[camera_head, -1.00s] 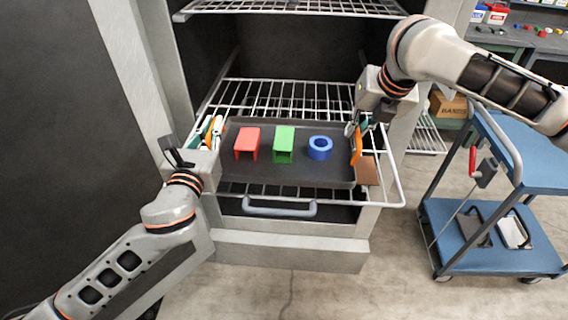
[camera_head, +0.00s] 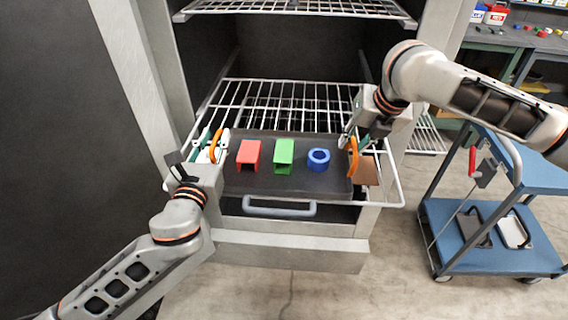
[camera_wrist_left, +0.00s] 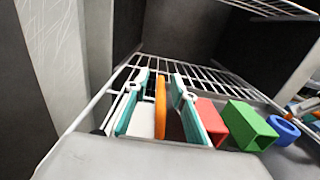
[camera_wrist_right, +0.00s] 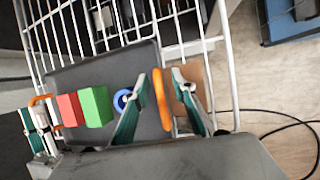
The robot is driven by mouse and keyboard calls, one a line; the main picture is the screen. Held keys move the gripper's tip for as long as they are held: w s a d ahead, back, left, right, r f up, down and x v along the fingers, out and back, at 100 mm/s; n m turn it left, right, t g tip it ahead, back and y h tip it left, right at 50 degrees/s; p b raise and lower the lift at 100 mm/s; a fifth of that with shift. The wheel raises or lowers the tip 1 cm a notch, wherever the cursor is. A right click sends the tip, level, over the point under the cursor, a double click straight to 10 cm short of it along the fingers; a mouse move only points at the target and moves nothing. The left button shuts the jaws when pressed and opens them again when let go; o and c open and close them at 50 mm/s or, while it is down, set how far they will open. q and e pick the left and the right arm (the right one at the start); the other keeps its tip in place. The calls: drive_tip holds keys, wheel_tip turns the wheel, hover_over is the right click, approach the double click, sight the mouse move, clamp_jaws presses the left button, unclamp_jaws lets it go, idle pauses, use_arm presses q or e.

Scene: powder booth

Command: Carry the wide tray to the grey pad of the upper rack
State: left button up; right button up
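The wide dark tray (camera_head: 300,184) lies on the pulled-out wire rack (camera_head: 268,97), carrying a red block (camera_head: 248,153), a green block (camera_head: 284,154) and a blue ring (camera_head: 318,159). It has an orange handle at each end. My left gripper (camera_head: 213,146) is open, its fingers apart on both sides of the left handle (camera_wrist_left: 160,106). My right gripper (camera_head: 350,146) is open, its fingers on both sides of the right handle (camera_wrist_right: 162,100). Gaps show beside both handles. I cannot make out a grey pad; the tray may hide it.
A brown pad (camera_head: 366,172) lies at the rack's right end, beside the tray. Another wire rack (camera_head: 300,8) is higher in the booth. A front panel with a grey handle (camera_head: 279,209) is below. A blue cart (camera_head: 490,245) stands at the right.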

drive_tip(key=shift+a, duration=0.1)
idle(0.3)
use_arm(q)
drive_tip(key=shift+s, duration=0.55)
use_arm(e)
drive_tip(key=shift+s+r, duration=0.15)
drive_tip(key=shift+r, duration=0.35)
use_arm(q)
drive_tip(key=s, duration=1.1)
drive_tip(key=shift+a, duration=0.35)
use_arm(e)
drive_tip(key=v, duration=1.1)
use_arm(q)
drive_tip(key=shift+w+a, duration=0.1)
use_arm(e)
drive_tip(key=shift+s+f, duration=0.1)
